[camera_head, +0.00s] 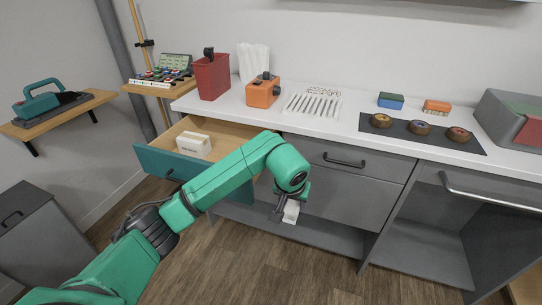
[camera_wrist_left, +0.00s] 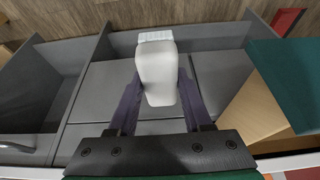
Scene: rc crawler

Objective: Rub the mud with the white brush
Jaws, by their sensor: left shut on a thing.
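My left gripper (camera_head: 283,207) hangs in front of the grey cabinet, below counter height. It is shut on the white brush (camera_head: 291,212). In the left wrist view the brush (camera_wrist_left: 158,72) sits between the two dark fingers (camera_wrist_left: 158,100), with its pale bristle end (camera_wrist_left: 155,36) pointing away from the gripper. Three round, wheel-like parts with brownish surfaces (camera_head: 381,120) lie on a black mat (camera_head: 474,146) on the counter at the right. I cannot tell for sure whether the brown on them is mud. My right gripper is not in view.
An open drawer (camera_head: 151,158) with a white box (camera_head: 194,145) stands out at the left of my forearm. A red bin (camera_head: 211,78), an orange device (camera_head: 262,93), a blue sponge (camera_head: 391,100), an orange brush-like block (camera_head: 437,106) and a grey crate (camera_head: 492,112) stand on the counter.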

